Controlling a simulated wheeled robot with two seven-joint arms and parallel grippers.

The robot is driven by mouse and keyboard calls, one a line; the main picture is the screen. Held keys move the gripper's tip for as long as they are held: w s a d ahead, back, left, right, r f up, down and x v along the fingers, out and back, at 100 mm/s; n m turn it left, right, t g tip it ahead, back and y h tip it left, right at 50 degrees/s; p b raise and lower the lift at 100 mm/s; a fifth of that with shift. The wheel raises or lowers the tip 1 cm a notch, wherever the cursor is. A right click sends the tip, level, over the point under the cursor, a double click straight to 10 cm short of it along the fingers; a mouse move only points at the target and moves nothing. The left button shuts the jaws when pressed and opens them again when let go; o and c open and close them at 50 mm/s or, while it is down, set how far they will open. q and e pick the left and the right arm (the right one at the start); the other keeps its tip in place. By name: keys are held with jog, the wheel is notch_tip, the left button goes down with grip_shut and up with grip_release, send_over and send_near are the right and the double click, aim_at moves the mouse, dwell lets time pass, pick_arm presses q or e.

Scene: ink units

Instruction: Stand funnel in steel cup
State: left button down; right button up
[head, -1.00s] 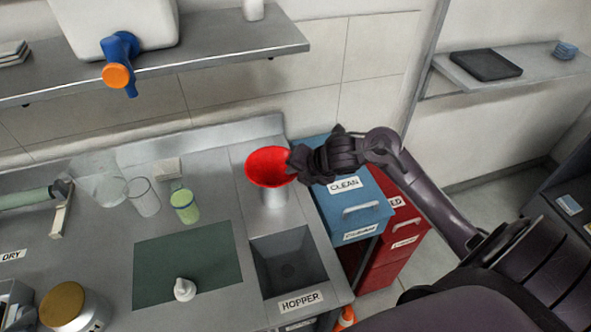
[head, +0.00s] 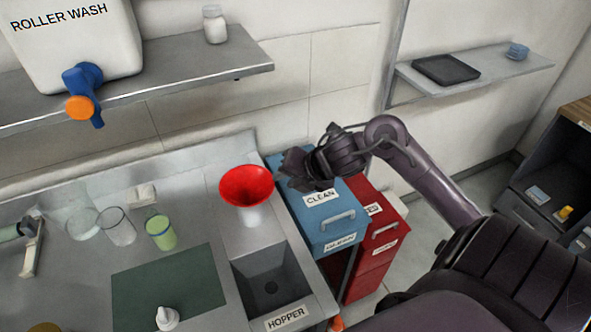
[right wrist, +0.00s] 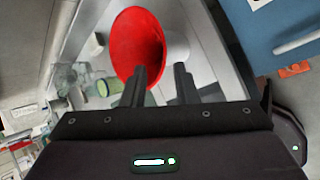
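The red funnel (head: 247,184) sits mouth up in the top of the steel cup (head: 256,214), which stands on the counter behind the hopper. The funnel looks upright, and its spout is hidden inside the cup. In the right wrist view the funnel (right wrist: 138,48) is just beyond the fingers. My right gripper (head: 290,172) is to the right of the funnel, with a small gap between them. In the right wrist view its two fingers (right wrist: 162,85) are apart with nothing between them.
The hopper basin (head: 272,280) is in front of the cup. The blue CLEAN bin (head: 335,240) and a red bin (head: 375,255) stand right of the counter. Clear glasses (head: 118,228), a green-filled glass (head: 161,232) and a green mat (head: 170,285) lie to the left.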

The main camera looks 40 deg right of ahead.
jog(key=v, duration=0.3)
jog(key=shift+s+r, duration=0.15)
jog(key=shift+r, duration=0.05)
